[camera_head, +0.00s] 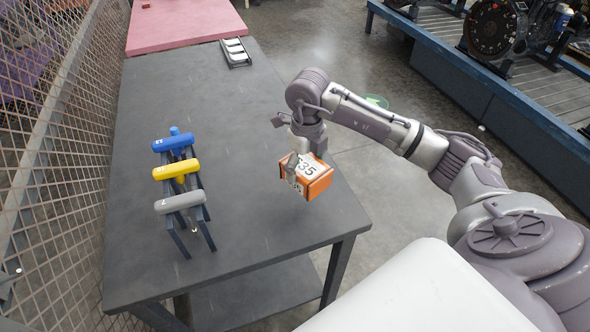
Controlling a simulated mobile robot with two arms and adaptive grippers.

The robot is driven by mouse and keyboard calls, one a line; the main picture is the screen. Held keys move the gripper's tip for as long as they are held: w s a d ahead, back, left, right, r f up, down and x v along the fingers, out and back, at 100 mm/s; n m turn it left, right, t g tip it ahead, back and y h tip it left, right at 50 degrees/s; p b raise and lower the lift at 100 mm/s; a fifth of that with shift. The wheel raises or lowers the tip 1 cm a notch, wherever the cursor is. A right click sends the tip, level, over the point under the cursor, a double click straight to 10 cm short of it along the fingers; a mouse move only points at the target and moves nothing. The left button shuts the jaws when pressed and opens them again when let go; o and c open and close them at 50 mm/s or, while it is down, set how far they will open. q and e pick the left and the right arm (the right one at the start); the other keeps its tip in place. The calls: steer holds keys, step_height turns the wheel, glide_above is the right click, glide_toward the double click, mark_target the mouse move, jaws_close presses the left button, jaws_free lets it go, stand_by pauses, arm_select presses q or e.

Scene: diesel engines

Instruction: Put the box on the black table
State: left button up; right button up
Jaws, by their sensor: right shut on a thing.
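The box (318,184) is orange with a white label reading "35". My right gripper (295,168) is shut on it at its left side. The box is over the right front part of the black table (240,120), near its right edge. I cannot tell whether the box touches the tabletop or hangs just above it. The gripper's fingers are partly hidden by the box and the wrist. My left gripper is not in view.
A small metal tray (235,53) lies at the far end, near a pink table (185,22). A mesh fence (50,130) borders the left. The tabletop's middle is clear.

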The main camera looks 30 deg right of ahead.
steer(key=w, duration=0.1)
steer(key=w+f, duration=0.1)
steer(key=w, duration=0.1)
steer(key=shift+w+f, duration=0.25)
steer(key=shift+f, duration=0.1)
steer(key=shift+w+f+p, duration=0.3)
steer(key=shift+w+f, duration=0.1)
steer(key=shift+w, duration=0.1)
step_height(320, 180, down, 4)
steer(key=shift+s+r+p, duration=0.1)
steer(key=shift+r+p, duration=0.15)
steer(key=shift+p, duration=0.45)
steer(key=shift+f, duration=0.35)
steer(key=o, duration=1.5)
steer(key=shift+c, duration=0.2)
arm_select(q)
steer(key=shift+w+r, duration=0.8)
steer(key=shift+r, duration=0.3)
